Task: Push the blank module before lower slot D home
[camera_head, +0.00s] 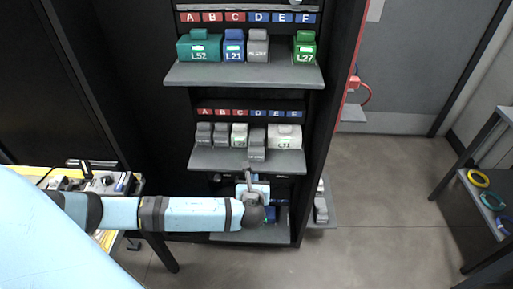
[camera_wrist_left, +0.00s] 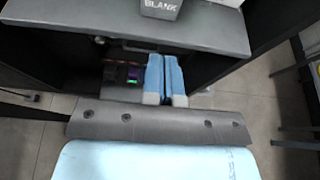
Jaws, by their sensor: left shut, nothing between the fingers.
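The blank module (camera_head: 257,146) is a grey block on the lower shelf below label D. It stands further forward than its neighbours, near the shelf's front edge. In the left wrist view the blank module (camera_wrist_left: 161,8) shows its "BLANK" face at the top, cut by the frame. My left gripper (camera_head: 249,173) is in front of and below that shelf, apart from the module. Its two blue fingers (camera_wrist_left: 165,60) are together with nothing between them. My right gripper is not in view.
The upper shelf (camera_head: 250,75) holds green, blue and grey modules. A red-edged panel (camera_head: 345,80) stands at right.

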